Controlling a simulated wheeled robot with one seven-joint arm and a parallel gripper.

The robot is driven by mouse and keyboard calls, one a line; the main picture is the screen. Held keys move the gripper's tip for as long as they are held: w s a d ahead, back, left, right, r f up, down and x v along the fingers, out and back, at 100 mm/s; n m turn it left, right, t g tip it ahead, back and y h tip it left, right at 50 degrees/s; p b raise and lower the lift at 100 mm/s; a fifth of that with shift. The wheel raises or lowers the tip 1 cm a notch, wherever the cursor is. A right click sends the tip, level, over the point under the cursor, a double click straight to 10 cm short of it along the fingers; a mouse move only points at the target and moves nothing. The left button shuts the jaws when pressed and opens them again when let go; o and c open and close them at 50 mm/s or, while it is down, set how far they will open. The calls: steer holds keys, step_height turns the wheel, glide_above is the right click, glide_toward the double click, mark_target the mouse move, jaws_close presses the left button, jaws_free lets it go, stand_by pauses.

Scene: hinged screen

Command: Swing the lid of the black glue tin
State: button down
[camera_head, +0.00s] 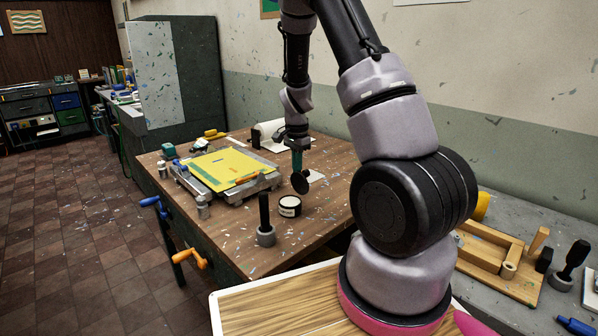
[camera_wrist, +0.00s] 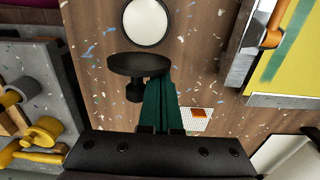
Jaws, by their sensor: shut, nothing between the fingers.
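The black glue tin (camera_head: 289,207) stands on the wooden table with a pale label on its side. In the wrist view the tin (camera_wrist: 147,22) is open at the top and shows a white inside within a dark rim. Its round black lid (camera_head: 300,183) is swung up and stands tilted at the tin's back edge. The lid (camera_wrist: 138,64) shows in the wrist view between the tin and my fingers, with a dark knob beneath it. My gripper (camera_head: 297,160) has teal fingers, shut and empty, just above and behind the lid. I cannot tell whether they touch it.
A yellow screen in a grey frame (camera_head: 226,171) lies left of the tin. A dark-handled tool (camera_head: 265,222) stands upright near the table's front. A white sheet with an orange patch (camera_wrist: 198,120) lies behind my fingers. Bare table lies right of the tin.

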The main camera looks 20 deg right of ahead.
steer(key=shift+s+a, duration=0.35)
steer(key=shift+a, duration=0.5)
steer(key=shift+s+a, duration=0.35)
steer(key=shift+a, duration=0.45)
steer(key=shift+s+a, duration=0.15)
steer(key=shift+a, duration=0.2)
steer(key=shift+s+a, duration=0.2)
steer(key=shift+a, duration=0.3)
steer(key=shift+f, duration=1.7)
steer(key=shift+r, duration=0.1)
step_height(320, 180, up, 8)
